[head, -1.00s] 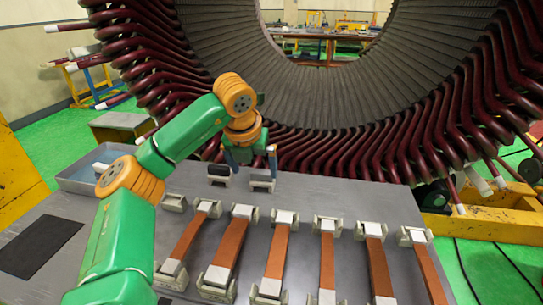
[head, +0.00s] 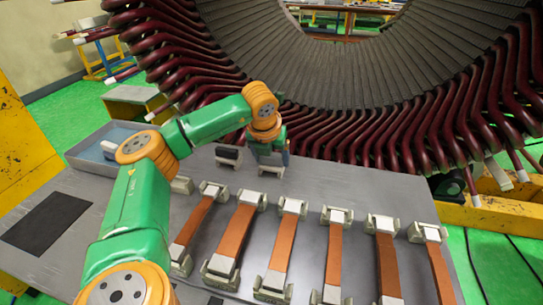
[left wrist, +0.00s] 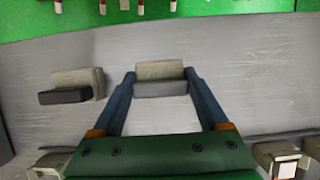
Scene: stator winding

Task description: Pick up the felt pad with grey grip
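The felt pad with grey grip (head: 271,171) stands near the back edge of the table; in the left wrist view it (left wrist: 160,88) is a pale block with a grey front part. My left gripper (head: 270,158) is over it, partly hiding it in the head view. In the left wrist view my left gripper (left wrist: 160,75) is open, with one blue finger at each end of the pad, close to it. I cannot tell whether they touch. A similar pad with a black grip (head: 228,155) stands to the left, also seen in the left wrist view (left wrist: 65,97). My right gripper is not in view.
Several copper-coloured bars (head: 283,243) rest on pale holders across the table (head: 330,185). A blue-grey tray (head: 90,160) and a dark mat (head: 45,222) lie at the left. The large stator (head: 330,100) with dark red coil ends rises right behind the table.

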